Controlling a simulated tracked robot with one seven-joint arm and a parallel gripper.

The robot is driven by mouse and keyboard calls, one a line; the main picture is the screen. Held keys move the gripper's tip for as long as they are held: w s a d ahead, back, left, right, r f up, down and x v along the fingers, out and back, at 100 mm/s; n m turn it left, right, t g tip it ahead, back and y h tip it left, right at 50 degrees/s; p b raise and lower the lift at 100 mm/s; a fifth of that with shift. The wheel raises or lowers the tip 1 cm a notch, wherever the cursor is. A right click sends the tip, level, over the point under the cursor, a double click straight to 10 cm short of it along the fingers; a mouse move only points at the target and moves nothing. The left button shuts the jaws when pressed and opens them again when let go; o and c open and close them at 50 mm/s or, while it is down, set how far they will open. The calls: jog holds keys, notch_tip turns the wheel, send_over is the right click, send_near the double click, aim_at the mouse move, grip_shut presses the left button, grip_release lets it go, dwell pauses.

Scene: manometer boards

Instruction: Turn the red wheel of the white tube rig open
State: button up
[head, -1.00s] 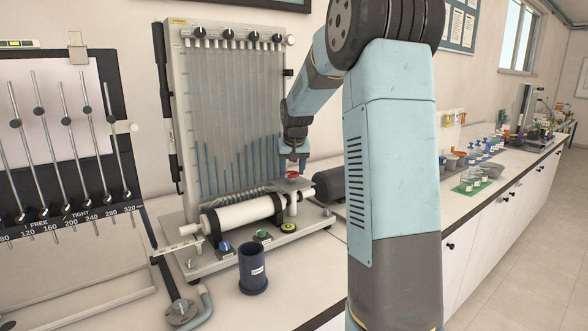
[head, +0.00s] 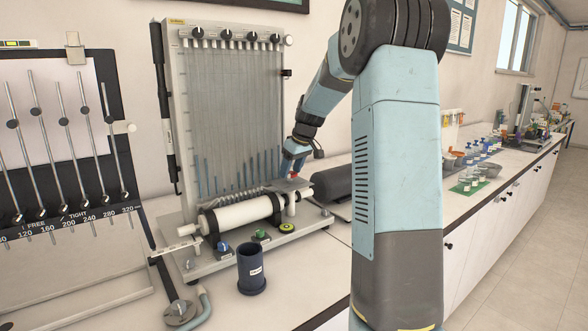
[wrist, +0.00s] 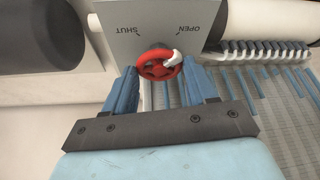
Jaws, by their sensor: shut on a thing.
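The red wheel (wrist: 160,64) sits in front of a grey plate (wrist: 150,25) marked SHUT and OPEN, lettering upside down in the wrist view. A white mark on its rim is on the OPEN side. My gripper (wrist: 162,78) has one blue finger on each side of the wheel and is shut on it. In the head view my gripper (head: 293,170) is tilted at the right end of the white tube (head: 242,214), with a bit of red showing at its tips. The rig's tall board (head: 232,110) stands behind, with short blue columns.
A dark blue cup (head: 251,268) stands in front of the rig. Blue and green knobs (head: 222,247) are on its base. A dark cylinder (head: 337,184) lies to the right. Another board with slanted rods (head: 62,150) stands at the left.

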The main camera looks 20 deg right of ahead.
jog(key=shift+d, duration=0.15)
jog(key=o, duration=0.7)
jog(key=shift+s, duration=0.1)
jog(key=shift+o, duration=0.4)
jog(key=shift+r, duration=0.1)
jog(key=v, duration=1.3)
jog(key=shift+r, duration=0.15)
jog(key=shift+s, duration=0.2)
